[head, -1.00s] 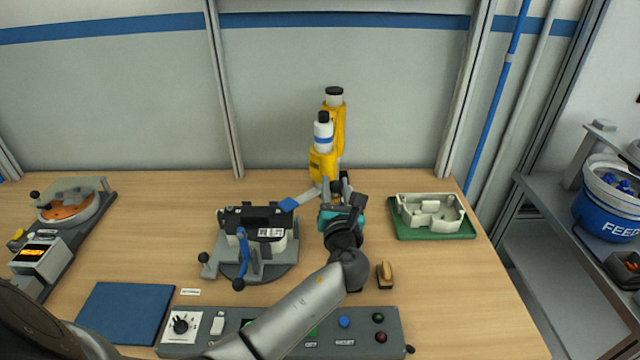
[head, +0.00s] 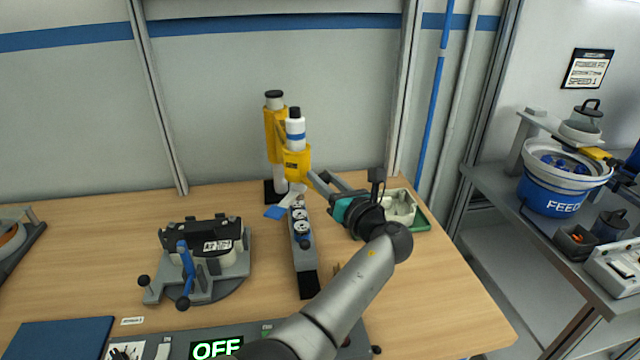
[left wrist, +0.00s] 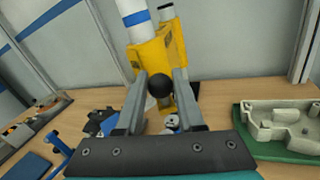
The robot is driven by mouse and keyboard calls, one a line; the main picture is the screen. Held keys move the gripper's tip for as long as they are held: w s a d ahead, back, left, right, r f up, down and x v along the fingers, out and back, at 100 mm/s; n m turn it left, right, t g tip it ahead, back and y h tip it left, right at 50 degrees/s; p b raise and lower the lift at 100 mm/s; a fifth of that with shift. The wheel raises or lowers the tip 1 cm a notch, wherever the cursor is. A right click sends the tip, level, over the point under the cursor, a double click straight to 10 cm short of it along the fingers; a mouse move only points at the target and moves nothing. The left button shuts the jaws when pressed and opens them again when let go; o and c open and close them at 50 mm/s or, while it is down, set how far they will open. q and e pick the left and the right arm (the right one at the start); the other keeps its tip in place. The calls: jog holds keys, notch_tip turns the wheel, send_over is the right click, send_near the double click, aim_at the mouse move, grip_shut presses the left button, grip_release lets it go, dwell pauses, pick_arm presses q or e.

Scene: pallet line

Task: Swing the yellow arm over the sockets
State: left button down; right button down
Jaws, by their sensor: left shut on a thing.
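The yellow arm (head: 296,165) carries a white cylinder with a blue band and black cap, and stands out from a yellow and white post (head: 275,135). My left gripper (head: 322,184) comes in from the right of the arm. In the left wrist view, its fingers (left wrist: 160,92) are shut on a black ball knob (left wrist: 160,84) in front of the yellow arm (left wrist: 160,55). The sockets (head: 301,226) are round and pale, in a grey bar running toward me; the arm is near its far end. Whether it is directly above them I cannot tell. My right gripper is not in view.
A grey fixture with a blue handle (head: 187,262) stands left of the sockets. A pale casting on a green tray (head: 420,218) is behind my left gripper. A control panel with an OFF display (head: 216,349) lies in front. A blue feeder bowl (head: 552,197) is on the right shelf.

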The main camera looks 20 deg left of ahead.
pick_arm(q)
jog(key=shift+w+d+r, duration=0.1)
jog(key=shift+d+r, duration=0.05)
jog(key=shift+d, duration=0.05)
jog(key=c, duration=1)
grip_release()
jog(key=o, duration=0.5)
jog(key=shift+w, duration=0.2)
jog(key=shift+c, duration=0.2)
jog(key=shift+s, duration=0.1)
jog(key=shift+a, duration=0.1)
